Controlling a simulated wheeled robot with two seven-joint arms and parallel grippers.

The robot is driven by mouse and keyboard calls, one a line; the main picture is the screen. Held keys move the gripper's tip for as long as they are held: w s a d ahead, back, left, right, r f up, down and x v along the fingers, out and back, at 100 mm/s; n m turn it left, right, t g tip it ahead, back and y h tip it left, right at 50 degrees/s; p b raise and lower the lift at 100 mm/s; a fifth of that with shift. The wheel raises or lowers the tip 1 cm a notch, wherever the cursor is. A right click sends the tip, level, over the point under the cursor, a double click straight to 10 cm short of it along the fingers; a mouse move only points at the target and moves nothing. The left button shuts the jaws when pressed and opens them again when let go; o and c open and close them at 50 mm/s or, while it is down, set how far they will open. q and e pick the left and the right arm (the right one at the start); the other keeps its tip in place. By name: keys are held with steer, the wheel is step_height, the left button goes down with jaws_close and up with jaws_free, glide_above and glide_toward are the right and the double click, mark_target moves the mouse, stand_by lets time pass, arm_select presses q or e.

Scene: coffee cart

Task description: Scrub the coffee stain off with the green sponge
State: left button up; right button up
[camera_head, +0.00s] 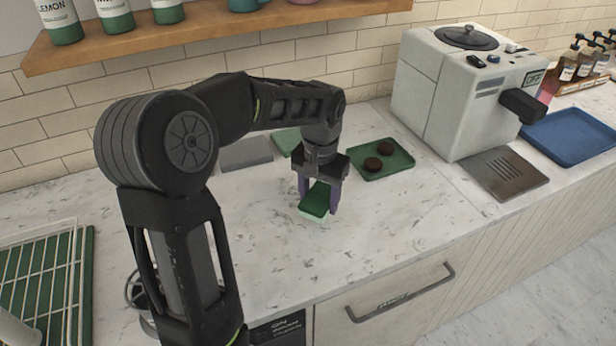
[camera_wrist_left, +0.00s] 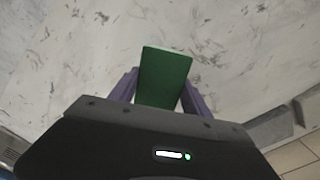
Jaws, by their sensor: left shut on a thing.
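The green sponge (camera_head: 314,204) has a dark green top and a paler underside. My left gripper (camera_head: 320,198) points down over the marble counter (camera_head: 400,232), its purple fingers shut on the sponge. The sponge also shows between the fingers in the left wrist view (camera_wrist_left: 165,78). It is at or just above the counter surface; I cannot tell whether it touches. I cannot make out a coffee stain apart from the grey marble veining; it may be hidden under the sponge or arm. My right gripper is not in view.
Behind the gripper are a green tray (camera_head: 400,165) with two dark round items, a grey mat (camera_head: 245,153) and a light green cloth-like piece (camera_head: 287,140). A coffee machine (camera_head: 435,95) stands right. A wooden shelf (camera_head: 200,32) hangs above. The counter front is clear.

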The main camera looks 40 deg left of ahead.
arm_select(q)
step_height(320, 180, up, 3)
steer(key=shift+w+a+f+p, duration=0.1)
steer(key=shift+w+f+p, duration=0.1)
steer(key=shift+p, duration=0.7)
steer(key=shift+s+r+p, duration=0.1)
steer(key=shift+r+p, duration=0.75)
steer(key=shift+r, duration=0.3)
